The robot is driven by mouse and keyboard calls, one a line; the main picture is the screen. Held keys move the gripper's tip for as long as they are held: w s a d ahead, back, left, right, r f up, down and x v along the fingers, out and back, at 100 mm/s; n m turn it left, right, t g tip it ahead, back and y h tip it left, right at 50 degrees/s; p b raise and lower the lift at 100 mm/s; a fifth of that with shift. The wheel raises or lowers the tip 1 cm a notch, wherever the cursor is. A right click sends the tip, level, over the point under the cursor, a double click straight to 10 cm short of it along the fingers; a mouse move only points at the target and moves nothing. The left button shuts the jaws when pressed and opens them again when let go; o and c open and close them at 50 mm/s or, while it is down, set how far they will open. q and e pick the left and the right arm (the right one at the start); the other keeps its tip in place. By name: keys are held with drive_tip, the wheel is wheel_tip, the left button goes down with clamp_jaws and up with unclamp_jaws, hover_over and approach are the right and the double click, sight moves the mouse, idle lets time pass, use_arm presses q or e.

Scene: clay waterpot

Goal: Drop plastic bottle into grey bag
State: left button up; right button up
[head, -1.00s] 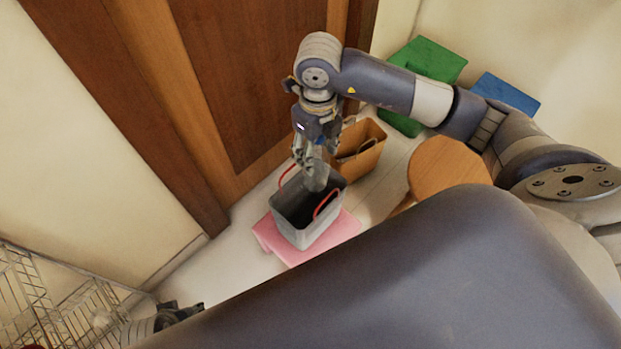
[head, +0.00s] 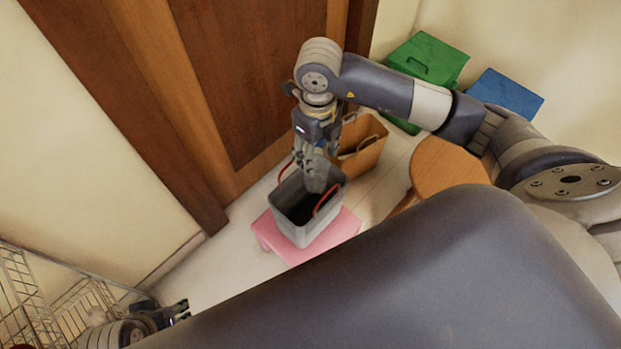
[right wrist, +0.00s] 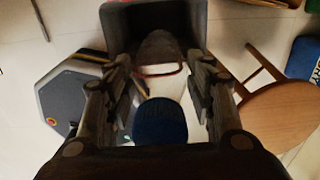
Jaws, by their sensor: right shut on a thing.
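The grey bag (head: 298,230) has red handles and stands upright and open on a pink stool in the head view. My right gripper (head: 316,160) points down over the bag and is shut on the plastic bottle (head: 317,183). The bottle's lower end is at the level of the bag's mouth or just inside it; I cannot tell how deep. In the right wrist view, the bottle's blue cap (right wrist: 160,122) sits between the fingers, with the bag (right wrist: 193,18) beyond. My left gripper (head: 180,312) shows partly at the lower left, its opening unclear.
The pink stool (head: 340,229) bears the bag. A brown bag (head: 367,160) stands close behind it. A round wooden stool (head: 445,168) is to the right. Green (head: 428,58) and blue (head: 508,93) boxes stand at the wall. A wire rack (head: 25,310) is at lower left.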

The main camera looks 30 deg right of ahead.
drive_tip(key=o, duration=1)
drive_tip(key=shift+o, duration=0.2)
drive_tip(key=shift+r, duration=0.1)
wheel_tip(320, 180, up, 12)
drive_tip(key=shift+f, duration=0.1)
